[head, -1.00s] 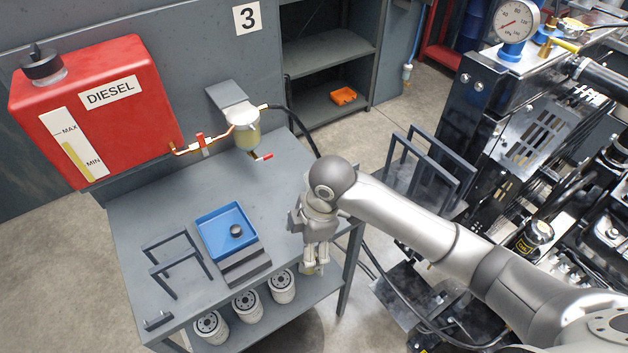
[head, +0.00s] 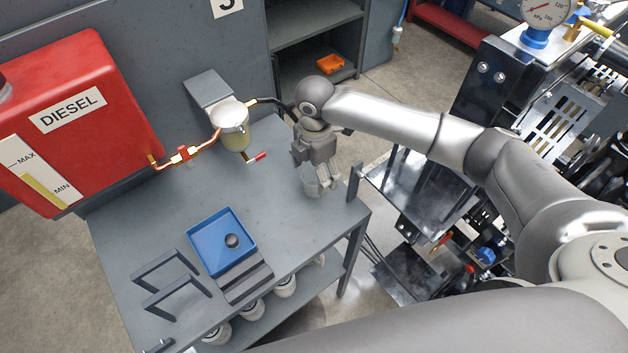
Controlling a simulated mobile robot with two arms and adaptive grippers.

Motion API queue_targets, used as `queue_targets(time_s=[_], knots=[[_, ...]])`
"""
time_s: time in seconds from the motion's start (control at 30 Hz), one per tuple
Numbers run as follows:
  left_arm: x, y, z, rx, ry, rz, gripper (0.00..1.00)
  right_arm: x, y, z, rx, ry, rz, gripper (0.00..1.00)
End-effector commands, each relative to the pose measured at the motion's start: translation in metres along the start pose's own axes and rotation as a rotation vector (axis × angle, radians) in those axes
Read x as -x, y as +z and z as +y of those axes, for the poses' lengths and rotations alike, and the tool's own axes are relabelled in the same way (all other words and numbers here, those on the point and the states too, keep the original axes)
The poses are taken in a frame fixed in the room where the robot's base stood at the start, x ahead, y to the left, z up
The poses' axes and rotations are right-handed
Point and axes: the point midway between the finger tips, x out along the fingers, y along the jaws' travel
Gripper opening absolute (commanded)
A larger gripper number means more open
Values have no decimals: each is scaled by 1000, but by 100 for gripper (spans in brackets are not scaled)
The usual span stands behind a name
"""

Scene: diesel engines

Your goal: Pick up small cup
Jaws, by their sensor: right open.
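My right gripper (head: 318,191) hangs fingers down over the right part of the grey workbench (head: 290,225), and its jaws are open. A small pale, see-through cup (head: 312,187) seems to stand between or just behind the fingers. The fingers partly hide it, and I cannot tell whether they touch it. My left gripper is out of view.
A blue tray (head: 205,232) with a small dark round piece (head: 232,241) lies left of the gripper. A fuel filter (head: 231,118) with a red-handled valve and the red diesel tank (head: 70,120) are behind. Dark frames (head: 165,280) stand front left. The bench between tray and gripper is clear.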

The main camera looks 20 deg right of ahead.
Motion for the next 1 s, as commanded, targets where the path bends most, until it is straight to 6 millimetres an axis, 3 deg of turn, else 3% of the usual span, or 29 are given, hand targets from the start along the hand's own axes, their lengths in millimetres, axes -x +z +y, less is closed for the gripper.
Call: queue_targets(time_s=[0.33, 0.47, 0.67, 1.0], knots=[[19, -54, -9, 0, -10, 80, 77, -42, 2, 3, 0, -3, -1, 78], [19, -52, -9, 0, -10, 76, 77, -51, 2, 4, 0, 0, -1, 78], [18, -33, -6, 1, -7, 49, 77, -52, 2, 4, 1, 1, -1, 78], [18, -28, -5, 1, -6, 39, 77, -52, 2, 4, 1, 0, -1, 37]])
